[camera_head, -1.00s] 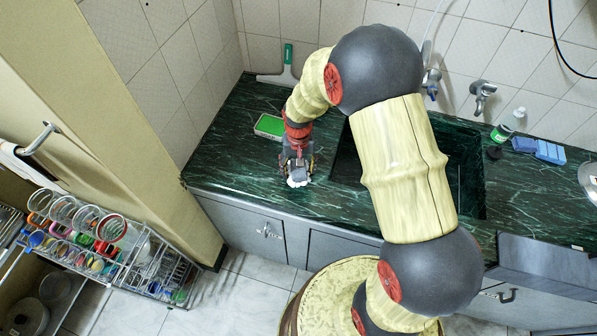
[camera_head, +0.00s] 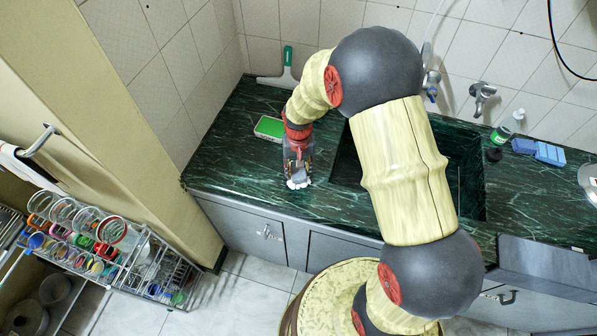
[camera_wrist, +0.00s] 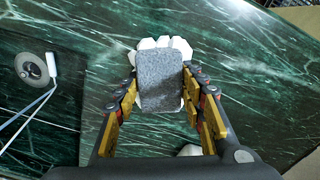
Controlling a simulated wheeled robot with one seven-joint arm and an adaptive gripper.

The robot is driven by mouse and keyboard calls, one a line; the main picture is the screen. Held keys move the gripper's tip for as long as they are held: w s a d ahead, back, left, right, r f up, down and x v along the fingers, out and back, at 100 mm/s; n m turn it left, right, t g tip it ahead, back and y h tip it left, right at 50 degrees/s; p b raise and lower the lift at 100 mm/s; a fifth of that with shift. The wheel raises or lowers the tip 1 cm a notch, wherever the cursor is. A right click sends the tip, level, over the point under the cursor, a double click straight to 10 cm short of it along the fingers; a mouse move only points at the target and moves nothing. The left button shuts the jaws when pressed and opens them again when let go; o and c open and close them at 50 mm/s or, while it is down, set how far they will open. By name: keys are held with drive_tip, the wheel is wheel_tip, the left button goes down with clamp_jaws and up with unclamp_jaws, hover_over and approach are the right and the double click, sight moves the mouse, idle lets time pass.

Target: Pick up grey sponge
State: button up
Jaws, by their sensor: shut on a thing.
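The grey sponge (camera_wrist: 160,82) is a rounded grey block between the two fingers of my gripper (camera_wrist: 161,90) in the wrist view. The fingers press on its left and right sides. In the head view my gripper (camera_head: 298,166) points down at the green marble counter, left of the sink, and mostly hides the sponge. A white lumpy object (camera_wrist: 166,44) lies just beyond and partly under the sponge; it also shows in the head view (camera_head: 298,184). I cannot tell whether the sponge touches it or has left the counter.
A green-and-white sponge or box (camera_head: 269,127) lies behind my gripper to the left. The sink (camera_head: 465,175) is to the right. A squeegee (camera_head: 287,65) leans at the wall. A bottle (camera_head: 507,126) and blue sponges (camera_head: 549,153) stand far right. The counter's left part is clear.

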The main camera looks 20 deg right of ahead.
drive_tip(key=shift+r, duration=0.45)
wheel_tip(320, 180, up, 2)
drive_tip(key=shift+r+p, duration=0.1)
drive_tip(key=shift+p, duration=0.45)
drive_tip(key=s+d+r+p, duration=0.1)
drive_tip(key=s+r+p, duration=0.2)
drive_tip(key=s+r, duration=0.7)
drive_tip(key=shift+s+d, duration=0.25)
drive_tip(key=shift+s, duration=1.75)
drive_tip(key=o, duration=0.5)
drive_tip(key=shift+c, duration=0.2)
drive_tip(key=c, duration=0.5)
